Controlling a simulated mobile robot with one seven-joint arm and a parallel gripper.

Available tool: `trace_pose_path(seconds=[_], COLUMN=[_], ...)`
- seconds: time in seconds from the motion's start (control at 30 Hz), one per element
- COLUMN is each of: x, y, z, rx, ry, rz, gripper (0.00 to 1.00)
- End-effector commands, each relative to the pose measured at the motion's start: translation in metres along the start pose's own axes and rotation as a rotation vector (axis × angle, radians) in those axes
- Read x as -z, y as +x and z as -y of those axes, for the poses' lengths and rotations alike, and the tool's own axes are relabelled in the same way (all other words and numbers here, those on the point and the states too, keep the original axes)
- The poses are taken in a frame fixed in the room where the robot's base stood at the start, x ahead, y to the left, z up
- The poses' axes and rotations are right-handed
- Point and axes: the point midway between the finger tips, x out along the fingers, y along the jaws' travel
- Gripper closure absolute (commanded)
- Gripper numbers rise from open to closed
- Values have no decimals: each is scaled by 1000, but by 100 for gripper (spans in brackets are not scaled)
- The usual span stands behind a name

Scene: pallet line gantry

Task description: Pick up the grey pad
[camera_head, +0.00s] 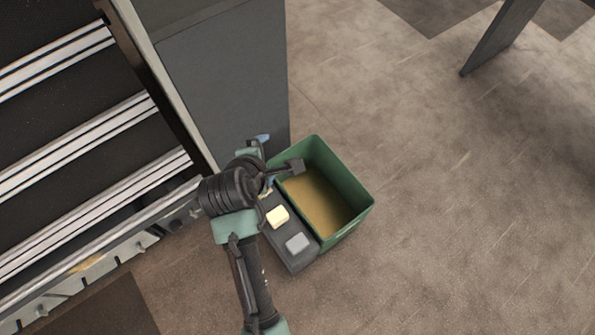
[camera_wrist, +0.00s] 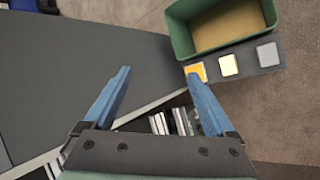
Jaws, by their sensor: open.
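The grey pad (camera_head: 297,243) is a small light square at the near end of a narrow dark strip. It also shows in the wrist view at the upper right (camera_wrist: 267,54), the last in a row of pads. My gripper (camera_head: 267,160) is open and empty, with its blue fingers spread in the wrist view (camera_wrist: 158,76). The grey pad is outside the jaws, to their right in the wrist view. A cream pad (camera_head: 278,216) lies beside it. An orange pad (camera_wrist: 195,73) shows near the right fingertip and is mostly hidden in the head view.
A green bin (camera_head: 350,183) with a tan bottom stands directly alongside the dark strip (camera_head: 295,264). A tall dark grey cabinet (camera_head: 228,75) stands behind my gripper. A slatted rack or conveyor (camera_head: 85,140) fills the left. Open floor (camera_head: 465,210) lies to the right.

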Motion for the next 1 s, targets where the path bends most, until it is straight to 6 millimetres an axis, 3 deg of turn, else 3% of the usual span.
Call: trace_pose_path(seconds=[0.03,0.1,0.2,0.3,0.47,0.7,1.0], x=[10,14,17,16,13,7,2], y=[36,57,74,81,92,133,152], z=[63,122,185,224,251,270,276], rx=[102,220,349,432,483,483,479], ry=[-121,-272,-443,-553,-620,-619,-617], rz=[14,25,25,18,14,13,13], gripper=[10,10,10,10,10,10,10])
